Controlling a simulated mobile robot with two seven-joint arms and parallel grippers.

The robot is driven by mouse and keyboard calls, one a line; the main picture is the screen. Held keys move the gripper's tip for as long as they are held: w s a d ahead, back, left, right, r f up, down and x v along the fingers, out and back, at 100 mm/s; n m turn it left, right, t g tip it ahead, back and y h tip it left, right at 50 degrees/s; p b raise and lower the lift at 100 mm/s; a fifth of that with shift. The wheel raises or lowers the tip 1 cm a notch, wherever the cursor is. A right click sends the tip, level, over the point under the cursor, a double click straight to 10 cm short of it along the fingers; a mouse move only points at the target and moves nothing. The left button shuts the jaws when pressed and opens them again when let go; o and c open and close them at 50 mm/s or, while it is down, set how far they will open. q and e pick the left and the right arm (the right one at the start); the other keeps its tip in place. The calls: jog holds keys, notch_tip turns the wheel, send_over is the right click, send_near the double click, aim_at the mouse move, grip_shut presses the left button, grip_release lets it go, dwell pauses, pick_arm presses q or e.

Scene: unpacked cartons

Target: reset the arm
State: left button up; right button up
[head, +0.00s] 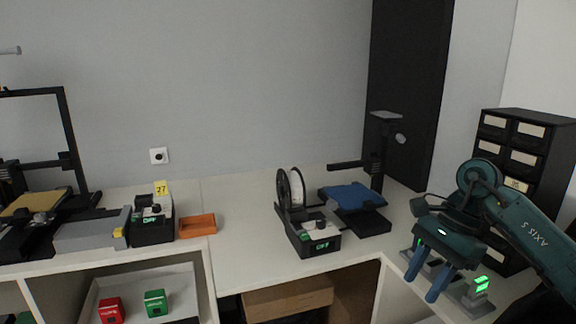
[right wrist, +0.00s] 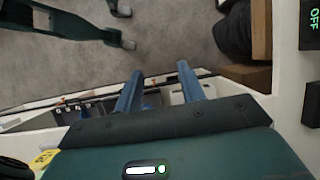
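My right arm (head: 520,225) is dark teal and comes in from the right edge in the head view. My right gripper (head: 421,290) points down in front of the right part of the counter, with its two blue fingers apart and nothing seen between them. In the right wrist view, the fingers of the right gripper (right wrist: 160,69) also stand apart, with grey floor and a counter edge beyond. My left gripper is not seen in the head view.
A long white counter (head: 240,265) carries two 3D printers (head: 350,196) (head: 40,205), an orange tray (head: 197,225) and a spool (head: 290,188). A black drawer cabinet (head: 525,150) stands behind my right arm. Green-lit devices (head: 480,285) sit close by the right gripper. Open shelves hold cartons (head: 288,298).

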jog(key=s+a+f+m+t+y, duration=0.15)
jog(key=s+a+m+y, duration=0.25)
jog(key=a+m+y, duration=0.5)
jog(key=s+a+f+m+t+y, duration=0.1)
jog(key=s+a+m+t+y, duration=0.2)
jog(key=a+y, duration=0.65)
jog(key=d+f+m+t+h, duration=0.25)
jog(key=m+t+h, duration=0.25)
jog(key=m, duration=0.5)
jog(key=d+f+m+t+h+p, duration=0.1)
jog(key=f+m+t+h, duration=0.3)
jog(key=m, duration=0.7)
jog(key=d+f+m+t+h, duration=0.1)
jog(key=f+m+t+h, duration=0.35)
jog(key=m, duration=0.55)
jog(key=s+d+f+m+g+h, duration=0.4)
jog(key=s+f+m+g+h, duration=0.2)
jog(key=s+f+m, duration=0.5)
notch_tip(320, 180, down, 3)
jog(key=shift+s+r+m, duration=0.15)
jog(key=shift+s+m, duration=0.25)
jog(key=shift+s, duration=0.6)
